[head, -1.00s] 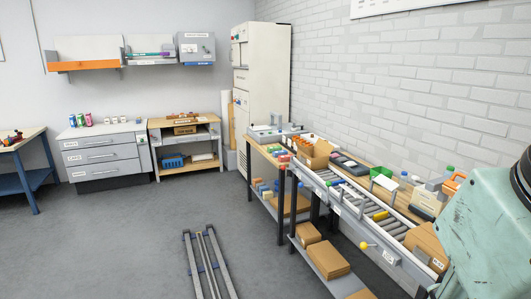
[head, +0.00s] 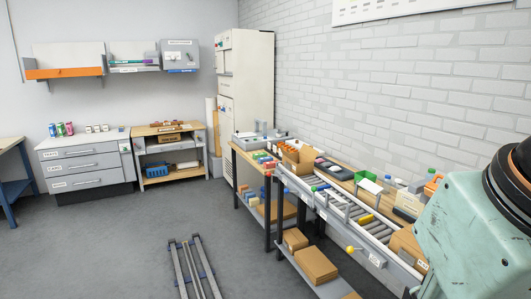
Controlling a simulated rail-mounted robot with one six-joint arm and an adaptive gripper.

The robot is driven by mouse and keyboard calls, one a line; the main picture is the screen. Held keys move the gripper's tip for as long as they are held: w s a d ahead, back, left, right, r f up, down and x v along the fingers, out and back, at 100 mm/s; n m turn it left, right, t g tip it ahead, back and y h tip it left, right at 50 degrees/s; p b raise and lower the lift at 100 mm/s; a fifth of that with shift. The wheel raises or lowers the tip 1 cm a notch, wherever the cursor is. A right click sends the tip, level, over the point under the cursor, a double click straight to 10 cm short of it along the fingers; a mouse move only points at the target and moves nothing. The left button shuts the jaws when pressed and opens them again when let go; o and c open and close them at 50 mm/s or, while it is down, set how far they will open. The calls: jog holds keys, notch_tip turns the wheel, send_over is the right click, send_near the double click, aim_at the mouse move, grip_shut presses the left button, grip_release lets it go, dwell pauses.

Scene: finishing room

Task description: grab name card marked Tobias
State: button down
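I cannot make out a name card marked Tobias in the head view; any lettering on small cards or labels is too small to read. Small white items (head: 97,128) stand on the grey drawer cabinet (head: 85,165) at the left, too small to identify. A white flat piece (head: 369,186) lies by a green bin (head: 365,177) on the bench at the right; I cannot tell what it is. My gripper is out of view; only a pale green part of my arm shows at the right edge.
A roller conveyor (head: 330,196) with cardboard boxes (head: 315,264) beneath runs along the brick wall. A tall cream cabinet (head: 245,100) stands in the corner, left of it a wooden-topped bench (head: 170,130). Floor rails (head: 193,268) lie centre front. Grey floor at the left is clear.

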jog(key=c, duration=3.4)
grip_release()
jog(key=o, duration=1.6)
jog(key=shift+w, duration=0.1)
